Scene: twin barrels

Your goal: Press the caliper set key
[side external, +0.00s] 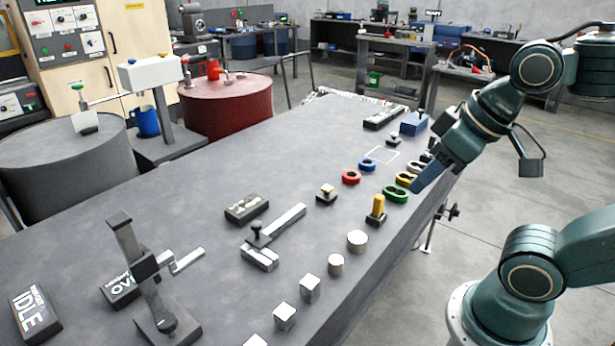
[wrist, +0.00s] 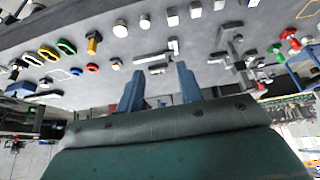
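A flat metal bar tool with a dark knob (side external: 270,238) lies mid-table; it may be the caliper, and it also appears in the wrist view (wrist: 155,58). A small dark block with light key-like pads (side external: 246,208) lies just behind it. I cannot tell which part is the set key. My gripper (side external: 418,186) is over the table's right edge near the colored rings, well right of the bar and touching nothing I can make out. In the wrist view its two blue fingers (wrist: 160,68) stand apart with nothing between them.
Colored rings, including a green one (side external: 396,194), and a yellow-topped piece (side external: 377,208) lie near the right edge. Metal weights (side external: 357,241) line the front edge. A crank stand (side external: 150,270) and IDLE box (side external: 35,312) are left. Grey (side external: 65,165) and red (side external: 225,110) barrels stand behind.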

